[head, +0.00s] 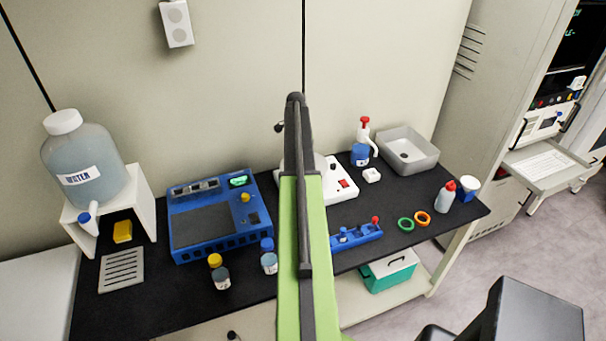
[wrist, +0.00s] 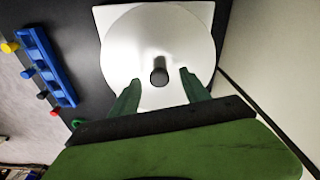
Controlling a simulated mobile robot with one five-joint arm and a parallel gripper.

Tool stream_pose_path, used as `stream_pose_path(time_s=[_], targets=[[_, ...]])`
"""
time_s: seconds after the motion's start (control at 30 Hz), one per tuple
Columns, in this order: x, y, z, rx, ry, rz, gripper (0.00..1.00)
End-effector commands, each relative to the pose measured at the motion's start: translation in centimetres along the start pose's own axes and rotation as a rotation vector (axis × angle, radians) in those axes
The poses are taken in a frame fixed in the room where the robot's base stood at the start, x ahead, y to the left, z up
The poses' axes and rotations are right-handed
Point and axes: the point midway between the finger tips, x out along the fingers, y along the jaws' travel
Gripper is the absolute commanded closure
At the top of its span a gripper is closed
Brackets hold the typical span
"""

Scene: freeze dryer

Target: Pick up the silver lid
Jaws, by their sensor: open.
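The silver lid (wrist: 140,38) is a pale round disc with a dark upright knob (wrist: 159,72) near its middle, seen from above in the wrist view. It sits on a white device (wrist: 104,16), which also shows partly in the head view (head: 338,190) with a red switch. My gripper (wrist: 159,80) is open, with its two green fingers apart and the knob between their tips in the picture. The fingers do not visibly touch the knob, and their height above the lid is hard to judge.
The wall is close behind.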

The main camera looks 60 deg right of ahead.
Motion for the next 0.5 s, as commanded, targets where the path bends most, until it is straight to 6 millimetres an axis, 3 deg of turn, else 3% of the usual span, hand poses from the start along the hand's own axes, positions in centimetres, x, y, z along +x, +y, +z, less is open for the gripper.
stream_pose_path(time_s=[0.03, 0.27, 0.5], targets=[[1.13, 0.00, 0.06, 0.000, 0.000, 0.000, 0.46], [0.76, 0.01, 0.02, 0.000, 0.000, 0.000, 0.46], [0.75, -0.01, 0.05, -0.001, 0.000, 0.000, 0.77]])
